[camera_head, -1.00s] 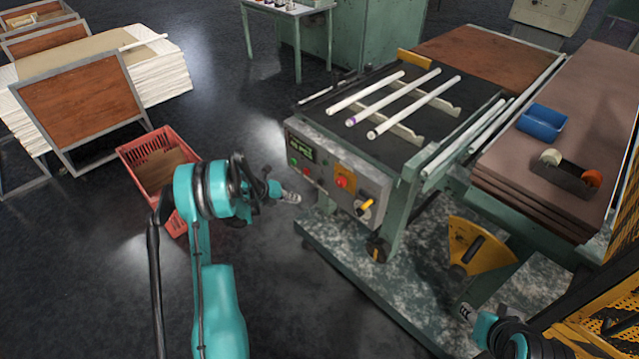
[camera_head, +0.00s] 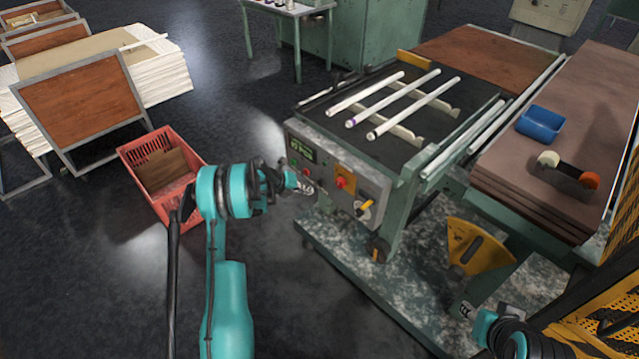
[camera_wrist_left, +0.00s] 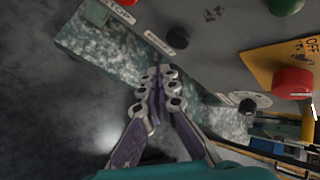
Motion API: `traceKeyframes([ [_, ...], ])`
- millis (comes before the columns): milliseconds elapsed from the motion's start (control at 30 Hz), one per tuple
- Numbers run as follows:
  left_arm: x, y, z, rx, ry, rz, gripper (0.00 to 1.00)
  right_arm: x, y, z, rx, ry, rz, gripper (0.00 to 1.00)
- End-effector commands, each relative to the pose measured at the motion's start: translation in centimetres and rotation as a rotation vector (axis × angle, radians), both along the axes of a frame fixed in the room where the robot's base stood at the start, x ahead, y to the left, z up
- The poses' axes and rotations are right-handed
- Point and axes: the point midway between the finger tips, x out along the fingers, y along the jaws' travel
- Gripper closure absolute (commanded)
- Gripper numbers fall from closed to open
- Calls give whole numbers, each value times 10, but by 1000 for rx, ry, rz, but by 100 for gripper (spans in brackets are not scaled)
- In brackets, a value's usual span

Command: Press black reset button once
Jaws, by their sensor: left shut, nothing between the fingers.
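The control panel (camera_head: 330,172) is on the front of the teal machine. In the left wrist view, a small black button (camera_wrist_left: 178,38) sits beside a label plate (camera_wrist_left: 158,44) on the grey panel. A second black knob (camera_wrist_left: 247,105) is beside another plate; I cannot read either label. My left gripper (camera_head: 306,188) is at the panel's lower left in the head view. Its fingers are together and empty in the left wrist view (camera_wrist_left: 157,82), below and left of the first black button, with a visible gap. My right gripper (camera_head: 466,310) is small at lower right.
A red button (camera_wrist_left: 292,82) on a yellow OFF plate and a green button (camera_wrist_left: 286,4) are on the same panel. A yellow-handled switch (camera_head: 365,208) is lower right on it. A red crate (camera_head: 155,172) stands on the floor left of my left arm.

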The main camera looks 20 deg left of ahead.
Motion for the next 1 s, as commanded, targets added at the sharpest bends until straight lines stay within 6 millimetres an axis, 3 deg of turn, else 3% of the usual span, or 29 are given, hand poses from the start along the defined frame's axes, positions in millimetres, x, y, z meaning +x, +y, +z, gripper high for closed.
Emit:
traceKeyframes([
  [300, 19, -8, -2, 0, 1, -1, 100, 0, 0, -6, 0, 0, 0, 60],
  [1000, 20, -8, -1, 0, 1, -1, 100, 0, 0, -6, 0, 0, 0, 60],
])
